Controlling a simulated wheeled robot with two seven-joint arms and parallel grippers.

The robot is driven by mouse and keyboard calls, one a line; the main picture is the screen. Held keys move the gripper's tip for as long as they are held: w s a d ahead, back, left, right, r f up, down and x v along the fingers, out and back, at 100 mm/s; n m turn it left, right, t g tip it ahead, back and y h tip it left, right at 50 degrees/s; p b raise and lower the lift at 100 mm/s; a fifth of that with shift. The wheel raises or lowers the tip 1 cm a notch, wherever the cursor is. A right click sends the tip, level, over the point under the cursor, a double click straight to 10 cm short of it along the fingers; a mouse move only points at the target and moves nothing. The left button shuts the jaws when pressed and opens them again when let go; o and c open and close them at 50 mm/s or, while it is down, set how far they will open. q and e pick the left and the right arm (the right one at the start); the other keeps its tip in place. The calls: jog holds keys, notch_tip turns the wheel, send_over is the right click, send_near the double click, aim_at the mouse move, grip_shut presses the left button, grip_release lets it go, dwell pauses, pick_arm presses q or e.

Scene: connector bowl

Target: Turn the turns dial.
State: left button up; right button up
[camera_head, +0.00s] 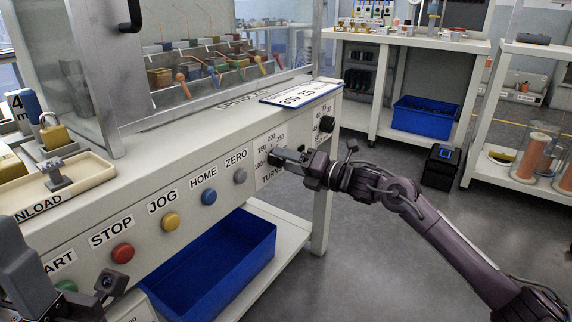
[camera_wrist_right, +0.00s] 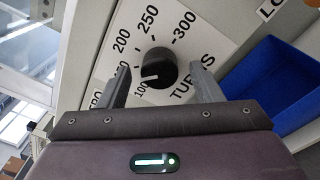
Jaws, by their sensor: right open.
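The turns dial is a round black knob (camera_wrist_right: 157,68) on a white plate (camera_wrist_right: 118,31) marked 100, 150, 200, 250, 300 and TURNS. Its white pointer line points close to the 100 mark. My right gripper (camera_head: 281,158) is at the dial on the front panel and hides most of the knob in the head view. In the right wrist view its two grey fingers are open, one on each side of the knob. Whether they touch it is not clear. Part of my left arm and gripper (camera_head: 28,272) shows at the lower left; its jaws are not clear.
A second black dial (camera_head: 326,124) sits to the right on the same panel. Gray HOME-side ZERO (camera_head: 240,176), blue HOME (camera_head: 209,197), yellow JOG (camera_head: 171,220) and red STOP (camera_head: 123,252) buttons line the panel's left. A blue bin (camera_head: 215,265) stands below.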

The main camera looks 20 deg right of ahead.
jog(key=shift+w+a, duration=0.35)
jog(key=shift+c, duration=0.2)
